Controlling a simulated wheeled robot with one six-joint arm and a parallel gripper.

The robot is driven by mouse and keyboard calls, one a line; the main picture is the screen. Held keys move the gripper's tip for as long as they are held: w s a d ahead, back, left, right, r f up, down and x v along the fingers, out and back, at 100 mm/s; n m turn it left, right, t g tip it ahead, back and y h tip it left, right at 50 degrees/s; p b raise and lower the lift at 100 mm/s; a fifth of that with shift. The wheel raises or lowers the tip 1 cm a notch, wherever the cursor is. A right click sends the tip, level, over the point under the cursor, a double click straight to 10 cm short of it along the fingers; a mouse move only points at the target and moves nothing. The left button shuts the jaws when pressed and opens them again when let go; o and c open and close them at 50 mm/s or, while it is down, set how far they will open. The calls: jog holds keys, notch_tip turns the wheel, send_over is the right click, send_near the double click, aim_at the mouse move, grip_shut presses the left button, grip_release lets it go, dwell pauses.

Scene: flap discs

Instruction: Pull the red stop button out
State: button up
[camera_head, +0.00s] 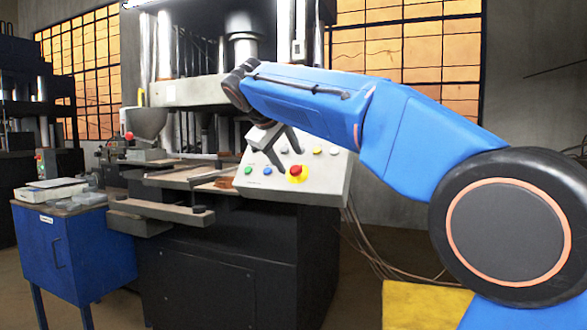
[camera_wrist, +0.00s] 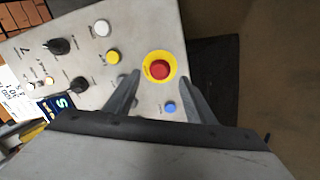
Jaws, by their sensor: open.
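The red stop button (camera_head: 295,170) sits in a yellow ring on the lower right of the sloped control panel (camera_head: 325,185). In the wrist view the red stop button (camera_wrist: 159,69) and its yellow ring lie just beyond and between my fingertips. My gripper (camera_wrist: 160,76) is open and empty, one finger on each side of the button's line. In the head view my gripper (camera_head: 280,155) reaches down toward the panel from the upper left of the button. I cannot tell the exact gap between the fingertips and the panel.
Near the button are a blue button (camera_wrist: 170,107), a yellow button (camera_wrist: 113,57), a white button (camera_wrist: 102,27) and black knobs (camera_wrist: 60,46). A blue cabinet (camera_head: 75,250) stands at the left. Cables (camera_head: 365,245) hang right of the press.

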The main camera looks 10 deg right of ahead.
aim_at(295, 169)
jog(key=shift+x, duration=2.8)
